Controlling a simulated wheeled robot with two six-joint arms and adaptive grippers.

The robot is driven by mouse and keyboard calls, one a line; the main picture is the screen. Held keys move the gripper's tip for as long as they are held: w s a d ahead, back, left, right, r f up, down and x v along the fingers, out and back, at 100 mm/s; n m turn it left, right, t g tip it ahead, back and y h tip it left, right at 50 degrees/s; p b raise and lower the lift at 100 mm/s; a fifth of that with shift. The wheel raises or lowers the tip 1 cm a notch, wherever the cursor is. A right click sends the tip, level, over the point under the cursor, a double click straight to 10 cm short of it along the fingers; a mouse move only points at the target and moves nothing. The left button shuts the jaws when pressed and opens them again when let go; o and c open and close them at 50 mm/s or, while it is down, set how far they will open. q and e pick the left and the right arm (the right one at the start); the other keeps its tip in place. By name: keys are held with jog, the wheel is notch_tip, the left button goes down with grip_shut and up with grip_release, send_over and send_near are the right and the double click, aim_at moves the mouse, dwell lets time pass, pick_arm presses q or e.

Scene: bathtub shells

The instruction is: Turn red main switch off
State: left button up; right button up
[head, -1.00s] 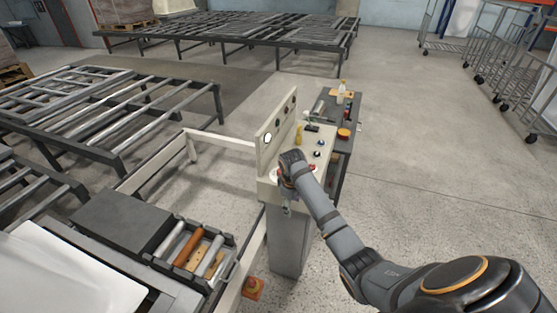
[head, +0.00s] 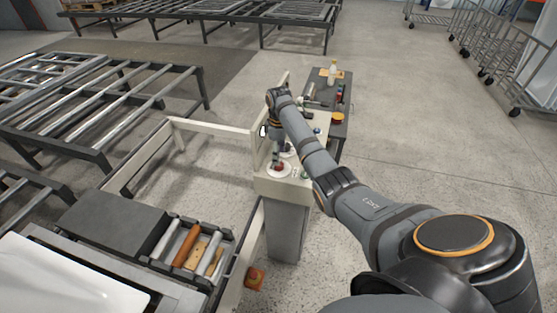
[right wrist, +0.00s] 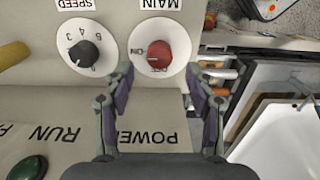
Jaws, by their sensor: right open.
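The red main switch (right wrist: 159,55) is a round knob on a white dial under an upside-down "MAIN" label in the right wrist view. "ON" is printed at its left and "OFF" below it; its exact setting is hard to read. In the head view the switch (head: 279,167) is at the near end of the cream control panel (head: 292,186). My right gripper (right wrist: 160,88) is open and empty, its two fingertips on either side of the switch's lower part in the picture. It points down over the panel in the head view (head: 278,151). Contact cannot be told. My left gripper is out of view.
A black speed knob (right wrist: 84,55) sits beside the main switch. A green button (right wrist: 28,168) and a yellow part (right wrist: 12,55) are nearby. A dark table (head: 342,100) with a bottle stands behind the panel. Roller conveyors (head: 100,105) lie left; open floor (head: 430,150) lies right.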

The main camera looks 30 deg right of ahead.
notch_tip(320, 180, down, 4)
jog(key=shift+f, duration=0.45)
jog(key=shift+c, duration=0.8)
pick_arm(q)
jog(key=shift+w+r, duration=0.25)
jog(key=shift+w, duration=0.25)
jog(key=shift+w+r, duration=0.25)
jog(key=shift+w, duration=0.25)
pick_arm(e)
jog(key=c, duration=1)
